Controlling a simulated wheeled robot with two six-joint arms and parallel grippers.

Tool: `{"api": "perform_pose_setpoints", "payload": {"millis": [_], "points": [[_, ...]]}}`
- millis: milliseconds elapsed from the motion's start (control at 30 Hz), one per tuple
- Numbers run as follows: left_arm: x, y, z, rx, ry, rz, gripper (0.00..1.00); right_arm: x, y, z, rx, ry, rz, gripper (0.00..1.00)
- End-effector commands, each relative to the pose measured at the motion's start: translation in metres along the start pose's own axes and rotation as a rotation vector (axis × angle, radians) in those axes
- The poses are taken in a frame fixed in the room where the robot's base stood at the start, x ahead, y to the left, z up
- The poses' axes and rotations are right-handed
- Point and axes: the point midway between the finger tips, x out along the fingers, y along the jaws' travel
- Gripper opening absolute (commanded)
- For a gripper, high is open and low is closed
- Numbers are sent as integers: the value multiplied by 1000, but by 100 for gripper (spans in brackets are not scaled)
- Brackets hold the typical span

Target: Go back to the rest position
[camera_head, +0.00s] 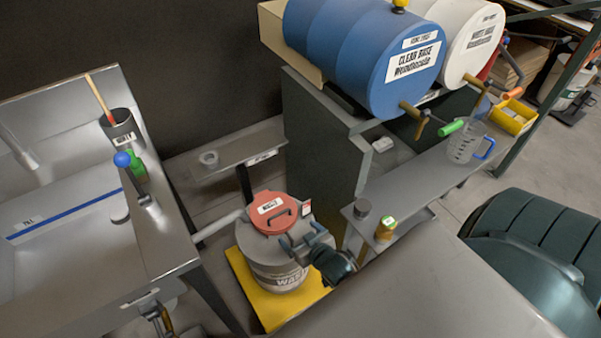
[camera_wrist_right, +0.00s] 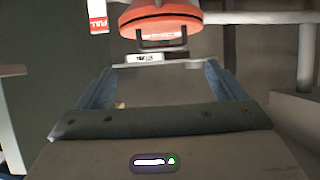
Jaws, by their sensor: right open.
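My right gripper (camera_head: 303,238) is open and empty in the head view. It is in front of the waste drum's red lid (camera_head: 274,213), by the upper right side of the grey drum (camera_head: 275,277). In the right wrist view the two blue-grey fingers of the gripper (camera_wrist_right: 160,78) stand wide apart with nothing between them. The red lid (camera_wrist_right: 160,18) with its dark handle is beyond them, apart from the fingers. My left gripper is not in view.
The drum stands on a yellow base (camera_head: 245,285). A steel sink bench (camera_head: 165,240) is on the left. A narrow shelf (camera_head: 400,190) on the right holds a clear jug (camera_head: 465,145) and small containers. Blue and white barrels (camera_head: 350,50) lie above. A grey surface (camera_head: 430,290) fills the lower right.

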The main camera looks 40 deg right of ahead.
Motion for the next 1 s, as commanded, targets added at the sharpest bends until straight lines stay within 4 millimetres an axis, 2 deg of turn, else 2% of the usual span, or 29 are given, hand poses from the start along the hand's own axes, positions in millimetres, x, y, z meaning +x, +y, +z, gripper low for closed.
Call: {"api": "perform_pose_setpoints", "payload": {"millis": [533, 633, 667, 767, 867, 900, 967, 1000], "points": [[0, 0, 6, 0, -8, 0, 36, -1, 0, 1, 0, -2, 0, 90], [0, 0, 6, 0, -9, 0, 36, 1, 2, 15, -3, -29, 3, 90], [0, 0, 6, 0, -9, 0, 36, 2, 3, 25, -5, -46, 4, 90], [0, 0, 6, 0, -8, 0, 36, 7, 8, 75, -19, -141, 12, 90], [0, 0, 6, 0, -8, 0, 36, 4, 14, 148, -37, -277, 21, 90], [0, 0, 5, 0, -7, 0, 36, 0, 17, 179, -46, -336, 24, 90], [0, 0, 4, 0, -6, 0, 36, -9, 21, 224, -56, -424, 27, 90], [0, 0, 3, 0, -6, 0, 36, -17, 24, 253, -63, -482, 28, 90]]}}
